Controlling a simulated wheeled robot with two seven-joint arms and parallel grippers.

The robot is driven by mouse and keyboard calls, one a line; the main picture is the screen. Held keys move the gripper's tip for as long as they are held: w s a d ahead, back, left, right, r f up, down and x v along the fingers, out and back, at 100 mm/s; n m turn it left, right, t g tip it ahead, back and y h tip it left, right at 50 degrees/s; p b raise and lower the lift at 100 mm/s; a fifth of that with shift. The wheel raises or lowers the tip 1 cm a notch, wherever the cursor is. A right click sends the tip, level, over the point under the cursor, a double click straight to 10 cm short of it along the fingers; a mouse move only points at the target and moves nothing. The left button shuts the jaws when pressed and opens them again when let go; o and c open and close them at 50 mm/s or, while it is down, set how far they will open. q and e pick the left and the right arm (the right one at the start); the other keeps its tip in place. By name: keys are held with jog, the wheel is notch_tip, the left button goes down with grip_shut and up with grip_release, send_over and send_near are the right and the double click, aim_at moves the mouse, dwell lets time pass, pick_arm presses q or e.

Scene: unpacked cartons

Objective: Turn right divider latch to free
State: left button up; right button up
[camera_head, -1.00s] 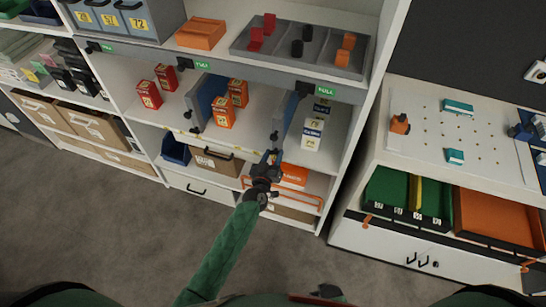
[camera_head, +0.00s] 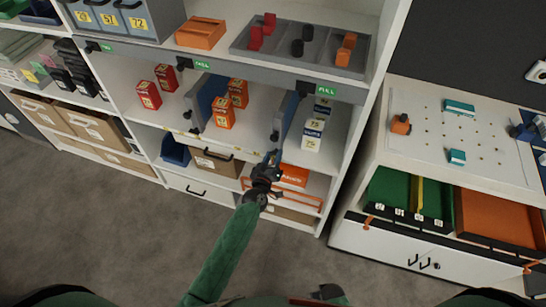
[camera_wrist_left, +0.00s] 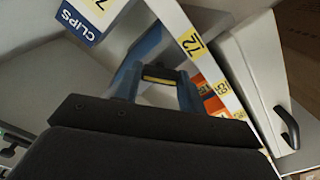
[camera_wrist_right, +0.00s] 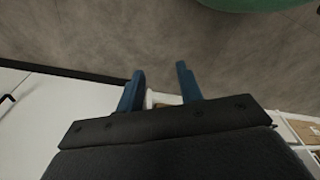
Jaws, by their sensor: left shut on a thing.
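The right divider (camera_head: 286,118) is a blue upright panel on the middle shelf, between orange cartons and white-blue cartons. My left gripper (camera_head: 272,158) is at the front edge of that shelf, just below the divider's front end. In the left wrist view, its blue fingers (camera_wrist_left: 158,75) are around a small dark piece with a yellow strip (camera_wrist_left: 160,79), which appears to be the divider's latch. The fingers hide most of it, so its exact angle is unclear. My right gripper (camera_wrist_right: 162,76) is open and empty, low over the floor, away from the shelf.
The middle divider (camera_head: 208,100) stands to the left. Orange cartons (camera_head: 224,112) and white-blue cartons (camera_head: 312,134) flank the right divider. An orange-framed bay (camera_head: 310,204) lies below my left gripper. A white workbench (camera_head: 380,160) stands right; the floor in front is clear.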

pick_arm(q)
jog(key=o, duration=1)
pick_arm(e)
jog(key=shift+s+a, duration=0.2)
jog(key=shift+a, duration=0.15)
jog(key=shift+a, duration=0.1)
pick_arm(q)
jog(key=shift+s, duration=0.1)
jog(key=shift+s+a+f, duration=0.1)
jog(key=shift+s, duration=0.2)
jog(key=shift+b+v, duration=1.1)
jog(key=shift+v, duration=2.4)
pick_arm(e)
jog(key=shift+w+a+r, duration=0.15)
jog(key=shift+w+r, duration=0.1)
jog(key=shift+r, duration=0.6)
jog(key=shift+w+a+r, duration=0.15)
jog(key=shift+w+r, duration=0.1)
jog(key=shift+r, duration=0.65)
jog(key=shift+w+a+r, duration=0.15)
jog(key=shift+w+r, duration=0.1)
jog(key=shift+r, duration=0.6)
